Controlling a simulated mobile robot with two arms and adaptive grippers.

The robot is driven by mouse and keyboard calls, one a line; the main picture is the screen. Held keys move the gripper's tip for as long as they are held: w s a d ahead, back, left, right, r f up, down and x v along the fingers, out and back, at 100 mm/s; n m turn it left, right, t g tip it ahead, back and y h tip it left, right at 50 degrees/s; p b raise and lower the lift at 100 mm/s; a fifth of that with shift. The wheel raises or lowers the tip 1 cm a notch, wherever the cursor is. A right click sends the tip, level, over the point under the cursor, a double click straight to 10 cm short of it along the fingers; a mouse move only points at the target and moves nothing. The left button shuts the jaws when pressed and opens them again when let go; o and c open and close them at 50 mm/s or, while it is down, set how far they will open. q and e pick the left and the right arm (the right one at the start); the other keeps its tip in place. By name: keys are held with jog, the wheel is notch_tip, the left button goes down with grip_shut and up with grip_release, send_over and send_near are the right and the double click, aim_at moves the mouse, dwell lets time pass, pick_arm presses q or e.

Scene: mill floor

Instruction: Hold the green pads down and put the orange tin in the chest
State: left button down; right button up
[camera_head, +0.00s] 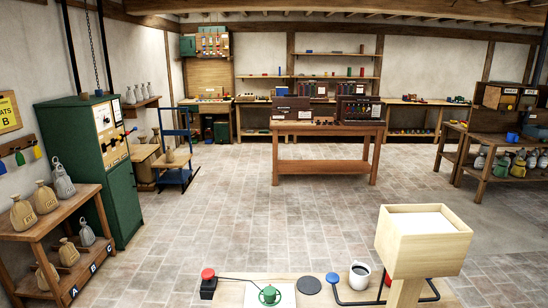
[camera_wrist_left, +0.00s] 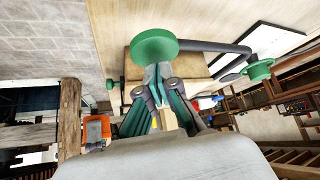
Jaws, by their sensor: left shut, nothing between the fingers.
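In the left wrist view, a large round green pad (camera_wrist_left: 154,46) sits on the end of a dark bar. A second green pad (camera_wrist_left: 260,70) is further right, near the bar's other end. My left gripper (camera_wrist_left: 159,76) is shut and empty, its fingertips right beside the large pad; I cannot tell if they touch it. An orange thing (camera_wrist_left: 97,130) shows at the lower left of this view; I cannot tell if it is the orange tin. I cannot make out the chest with certainty in either view. My right gripper is in neither view.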

pick_arm(q)
jog(key=shift+f, duration=2.35)
jog(key=shift+r, duration=0.1)
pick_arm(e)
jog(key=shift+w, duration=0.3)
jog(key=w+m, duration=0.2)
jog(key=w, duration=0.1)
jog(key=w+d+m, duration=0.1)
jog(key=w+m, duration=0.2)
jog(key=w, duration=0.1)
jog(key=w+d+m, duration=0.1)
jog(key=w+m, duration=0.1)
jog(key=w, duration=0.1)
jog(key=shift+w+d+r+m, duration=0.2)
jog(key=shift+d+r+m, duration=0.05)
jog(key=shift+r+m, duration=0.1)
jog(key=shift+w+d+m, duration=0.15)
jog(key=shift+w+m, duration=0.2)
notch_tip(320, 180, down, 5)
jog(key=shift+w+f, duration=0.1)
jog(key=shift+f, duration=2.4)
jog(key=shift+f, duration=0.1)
